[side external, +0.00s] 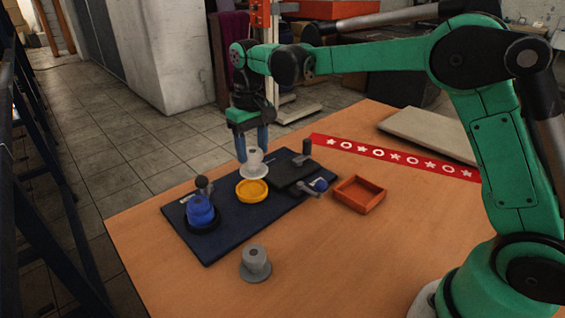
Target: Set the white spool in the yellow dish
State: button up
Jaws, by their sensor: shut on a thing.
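The white spool (254,163) is held upright in my gripper (254,148), whose blue fingers are shut on it. The spool has a wide round base flange and a narrower upper body. It appears to be a little above and behind the yellow dish (252,191); its exact height cannot be told from this view. The yellow dish is shallow, round and looks empty, and it sits on the dark blue mat (225,235).
A blue spool-like piece (201,211) stands on the mat's left, by a dark-knobbed post. A dark plate with a lever (297,172) lies right of the dish. A grey spool (256,264) stands in front, and an orange tray (360,194) is at right.

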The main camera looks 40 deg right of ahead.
jog(key=shift+w+d+f, duration=0.1)
jog(key=shift+w+d, duration=0.1)
jog(key=shift+w, duration=0.35)
jog(key=shift+w+d, duration=0.2)
jog(key=shift+w, duration=0.35)
jog(key=shift+w+d+f, duration=0.1)
jog(key=shift+f, duration=1.15)
jog(key=shift+w+f, duration=0.1)
jog(key=shift+f, duration=1.15)
jog(key=shift+f, duration=1)
jog(key=o, duration=1.1)
jog(key=shift+o, duration=0.2)
